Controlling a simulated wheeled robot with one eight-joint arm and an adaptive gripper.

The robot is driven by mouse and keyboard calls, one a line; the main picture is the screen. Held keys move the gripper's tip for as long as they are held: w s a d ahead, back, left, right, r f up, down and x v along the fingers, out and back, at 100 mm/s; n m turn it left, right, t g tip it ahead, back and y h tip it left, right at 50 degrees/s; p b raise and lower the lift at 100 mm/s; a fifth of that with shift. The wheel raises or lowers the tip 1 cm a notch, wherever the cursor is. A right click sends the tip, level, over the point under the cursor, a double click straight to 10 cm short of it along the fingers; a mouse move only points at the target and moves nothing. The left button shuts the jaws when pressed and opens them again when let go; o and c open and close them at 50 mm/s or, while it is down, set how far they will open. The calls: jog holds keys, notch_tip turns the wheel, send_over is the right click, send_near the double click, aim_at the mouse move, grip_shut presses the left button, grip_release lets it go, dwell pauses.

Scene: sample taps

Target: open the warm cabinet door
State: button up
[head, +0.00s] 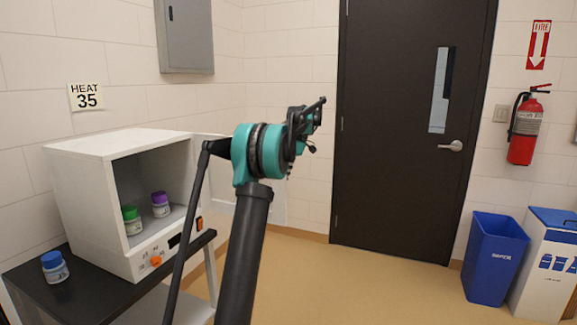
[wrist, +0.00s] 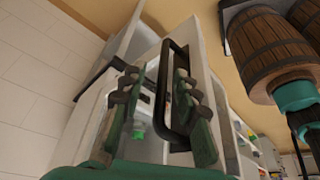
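The white warm cabinet (head: 105,147) stands on a dark table at the left with its front open. Its white door (head: 272,190) is swung out to the right, partly hidden behind my arm. In the wrist view the door's black loop handle (wrist: 168,72) lies between my gripper's fingers (wrist: 158,78). The fingers are apart, with the right finger by the loop's opening; I cannot tell if they touch the handle.
A green-lidded jar (head: 132,224) and a purple-lidded jar (head: 160,205) stand inside the cabinet. A blue-lidded jar (head: 55,267) stands on the dark table (head: 95,300). Blue and white bins (head: 492,262) stand at the right. The middle floor is clear.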

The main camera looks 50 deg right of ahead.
jog(key=v, duration=1.1)
jog(key=shift+s, duration=0.1)
